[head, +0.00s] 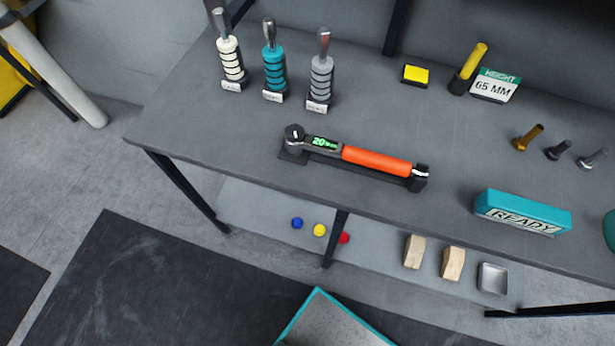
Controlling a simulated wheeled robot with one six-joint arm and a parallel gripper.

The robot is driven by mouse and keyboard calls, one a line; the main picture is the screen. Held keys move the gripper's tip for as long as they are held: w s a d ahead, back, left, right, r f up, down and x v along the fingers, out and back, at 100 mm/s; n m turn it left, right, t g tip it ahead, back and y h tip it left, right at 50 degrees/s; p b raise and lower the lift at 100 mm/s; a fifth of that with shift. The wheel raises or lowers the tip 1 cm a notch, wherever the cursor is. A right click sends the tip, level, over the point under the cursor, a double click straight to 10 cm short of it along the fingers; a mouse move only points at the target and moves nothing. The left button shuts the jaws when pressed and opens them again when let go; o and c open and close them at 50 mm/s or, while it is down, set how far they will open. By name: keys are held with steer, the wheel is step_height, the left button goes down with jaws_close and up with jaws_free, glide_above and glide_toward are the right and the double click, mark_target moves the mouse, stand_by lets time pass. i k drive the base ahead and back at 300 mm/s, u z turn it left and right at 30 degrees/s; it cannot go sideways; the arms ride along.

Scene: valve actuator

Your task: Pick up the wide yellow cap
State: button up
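No round yellow cap can be made out for certain. On the bench top, toward the back, a low flat yellow block (415,74) with a dark base lies by itself. To its right, a yellow cylinder (474,62) leans at a slant in a short black holder. A small round yellow piece (320,230) lies on the lower shelf, between a blue one (297,223) and a red one (344,238); it is too small to tell if it is a cap. My gripper is not in view.
The lower shelf also holds wooden blocks (414,251) and a metal tray (492,279).

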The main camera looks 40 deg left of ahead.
mark_target(319, 229)
steer(key=u, duration=0.6)
steer(key=k, duration=0.6)
steer(key=u, duration=0.55)
